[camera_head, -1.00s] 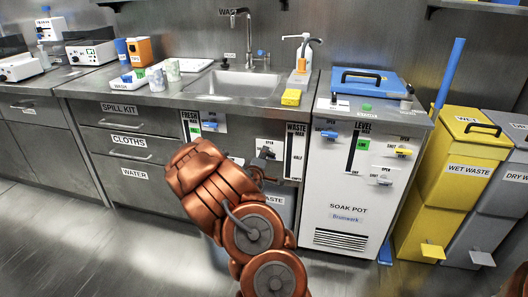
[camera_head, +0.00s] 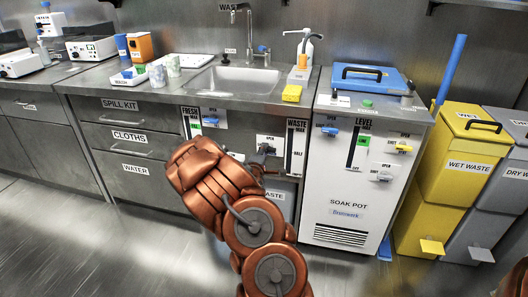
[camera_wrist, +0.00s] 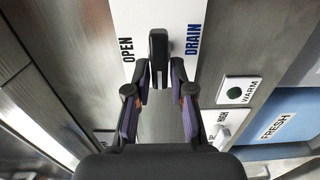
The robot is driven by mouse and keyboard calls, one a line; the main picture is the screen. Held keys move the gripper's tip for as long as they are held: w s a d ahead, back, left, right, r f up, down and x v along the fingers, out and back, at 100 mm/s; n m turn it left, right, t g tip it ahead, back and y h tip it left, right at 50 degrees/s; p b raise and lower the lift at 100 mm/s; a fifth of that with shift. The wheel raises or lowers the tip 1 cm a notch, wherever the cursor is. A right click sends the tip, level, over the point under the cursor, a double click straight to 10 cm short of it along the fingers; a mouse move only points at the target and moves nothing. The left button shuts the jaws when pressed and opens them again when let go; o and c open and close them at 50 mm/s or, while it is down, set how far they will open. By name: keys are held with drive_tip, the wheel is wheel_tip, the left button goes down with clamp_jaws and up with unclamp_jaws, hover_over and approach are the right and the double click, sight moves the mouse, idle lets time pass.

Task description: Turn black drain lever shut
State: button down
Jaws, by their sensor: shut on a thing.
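The black drain lever (camera_wrist: 158,45) is in the wrist view, on a white plate (camera_wrist: 180,15) between the words OPEN and DRAIN. It runs up and down in that picture, its lower end between my fingertips. My gripper (camera_wrist: 161,78) is shut on the lever, with a finger on each side. In the head view the plate (camera_head: 264,139) is on the cabinet front below the sink, with the dark lever (camera_head: 267,149) on it. My copper-coloured arm hides most of my gripper there. The SHUT mark cannot be made out on this plate.
In the wrist view a WARM button plate (camera_wrist: 239,95) and a white switch (camera_wrist: 222,130) are to the right, close to my gripper. The WASTE gauge (camera_head: 295,150) and the soak pot cabinet (camera_head: 345,210) stand right of the lever. Floor at the left is clear.

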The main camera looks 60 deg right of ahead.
drive_tip(key=c, duration=1.1)
unclamp_jaws()
drive_tip(key=shift+v, duration=3.75)
